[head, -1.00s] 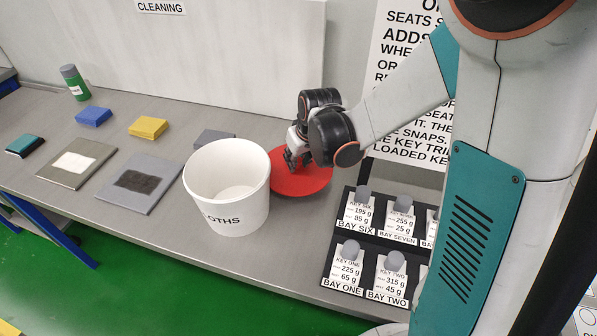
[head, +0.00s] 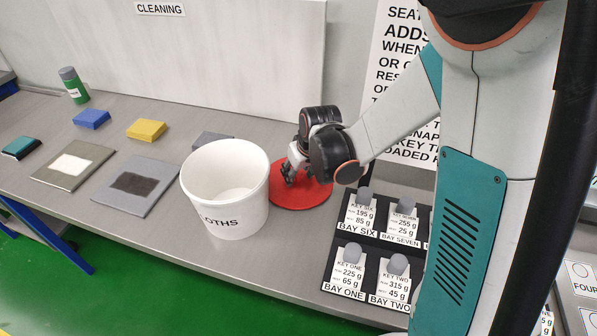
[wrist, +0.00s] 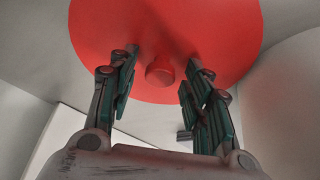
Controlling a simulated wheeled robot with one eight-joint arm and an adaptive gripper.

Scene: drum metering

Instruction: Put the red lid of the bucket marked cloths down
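The white bucket marked cloths (head: 243,205) stands upright and uncovered on the grey bench, and I can see into it. The round red lid (head: 310,195) lies on the bench just behind and right of the bucket, with its knob side facing my gripper. My gripper (head: 300,177) is over the lid, partly hiding it. In the wrist view, the two fingers of my gripper (wrist: 163,75) are spread, with the lid's red knob (wrist: 159,73) between and beyond them. Gaps show on both sides of the knob. The red lid (wrist: 225,30) fills the top of that view.
A black rack (head: 334,270) of labelled keys is close on the right. A grey block (head: 210,137), yellow block (head: 146,130), blue block (head: 91,118), two flat mats and a green bottle (head: 74,86) lie left. A pale panel (head: 220,60) stands behind.

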